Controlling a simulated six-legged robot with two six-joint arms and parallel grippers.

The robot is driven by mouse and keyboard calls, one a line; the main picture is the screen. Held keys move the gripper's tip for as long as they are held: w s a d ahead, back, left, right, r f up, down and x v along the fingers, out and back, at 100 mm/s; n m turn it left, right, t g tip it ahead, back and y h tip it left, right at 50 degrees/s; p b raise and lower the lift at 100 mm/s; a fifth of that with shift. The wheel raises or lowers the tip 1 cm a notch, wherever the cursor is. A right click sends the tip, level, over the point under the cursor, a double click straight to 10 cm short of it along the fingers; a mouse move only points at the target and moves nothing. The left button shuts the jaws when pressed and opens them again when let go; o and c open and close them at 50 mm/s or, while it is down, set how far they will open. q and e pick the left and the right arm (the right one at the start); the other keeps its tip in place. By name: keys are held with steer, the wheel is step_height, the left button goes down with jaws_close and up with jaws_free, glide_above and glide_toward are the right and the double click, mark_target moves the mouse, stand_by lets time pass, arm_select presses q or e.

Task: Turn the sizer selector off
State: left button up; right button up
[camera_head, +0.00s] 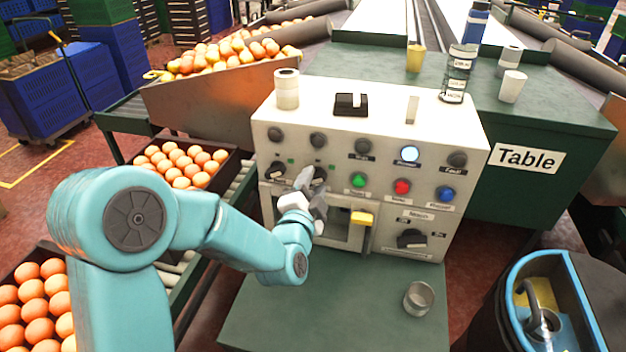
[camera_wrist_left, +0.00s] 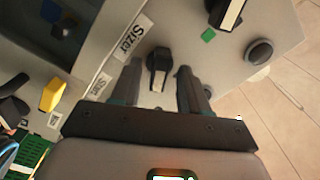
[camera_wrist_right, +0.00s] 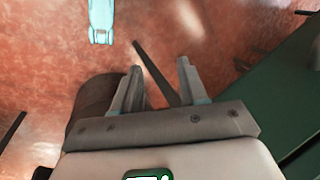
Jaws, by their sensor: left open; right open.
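The sizer selector (camera_wrist_left: 158,62) is a black knob with a white pointer mark on the grey control panel, near a "Sizer" label (camera_wrist_left: 131,38). In the left wrist view it stands between the two fingers of my left gripper (camera_wrist_left: 157,92), which is open with a finger on each side. I cannot tell whether either finger touches it. The pointer mark faces the bottom of that view. In the head view my left gripper (camera_head: 308,190) is at the panel front and partly hides the knob. My right gripper (camera_wrist_right: 160,88) is open and empty above the reddish floor.
A similar knob (camera_head: 275,171) sits left of the gripper. Green (camera_head: 358,180), red (camera_head: 402,187) and blue (camera_head: 445,194) buttons and a yellow handle (camera_head: 362,218) are to the right. A metal cup (camera_head: 418,298) stands on the green surface in front.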

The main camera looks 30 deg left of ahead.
arm_select(q)
steer(key=shift+w+a, duration=0.1)
steer(key=shift+w, duration=0.3)
jaws_close()
